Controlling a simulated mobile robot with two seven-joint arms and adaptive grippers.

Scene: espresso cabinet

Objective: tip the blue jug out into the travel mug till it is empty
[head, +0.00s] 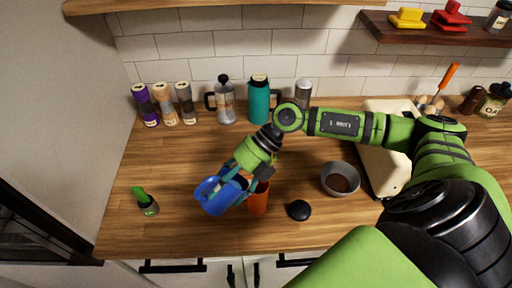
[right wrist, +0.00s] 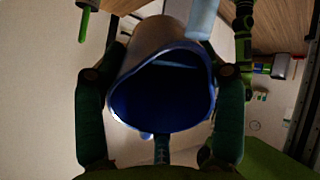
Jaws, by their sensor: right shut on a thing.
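The blue jug (head: 214,197) is held in my right gripper (head: 243,182) above the counter's front, left of the orange travel mug (head: 259,201). The jug looks tilted in the head view. In the right wrist view the jug (right wrist: 162,95) sits between the two fingers (right wrist: 160,118), and its dark blue inside shows; I cannot tell whether anything is left in it. The travel mug stands upright on the counter, its top partly hidden by the gripper. I see no stream between jug and mug. My left gripper is not in view.
A black round lid (head: 298,210) lies right of the mug, and a grey bowl (head: 341,179) with brown contents stands beyond it. A small green-topped bottle (head: 146,203) stands at left. A french press (head: 225,102) and teal flask (head: 259,103) stand along the wall.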

